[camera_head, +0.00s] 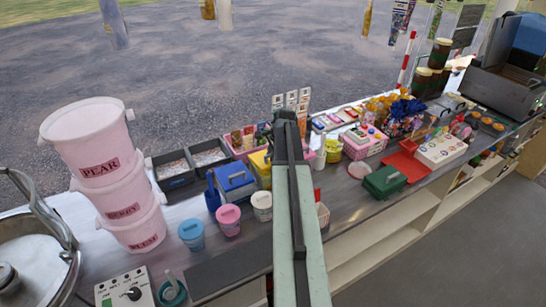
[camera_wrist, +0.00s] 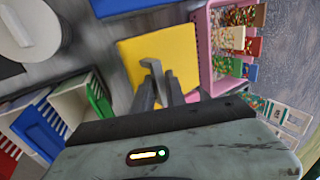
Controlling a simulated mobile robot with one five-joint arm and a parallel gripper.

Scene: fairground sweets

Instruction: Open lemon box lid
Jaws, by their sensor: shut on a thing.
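The yellow lemon box shows in the wrist view as a square yellow lid (camera_wrist: 186,55) with a grey handle (camera_wrist: 153,66) standing up in its middle. In the head view the yellow box (camera_head: 261,167) stands on the counter right of a blue box, partly hidden by my arm. My gripper (camera_wrist: 160,92) is over the lid, its fingers shut on the handle. The fingers hide part of the handle and the near part of the lid. I cannot tell from these views whether the lid is raised off the box. The fingers are hidden behind my arm in the head view.
A blue box (camera_head: 235,183) stands close on the left. A pink crate with bags of sweets (camera_wrist: 208,50) stands close beside the yellow box. Stacked pink tubs (camera_head: 102,165) are at the left. A green box (camera_head: 384,182) is further right. Bare counter (camera_head: 340,195) lies right of my arm.

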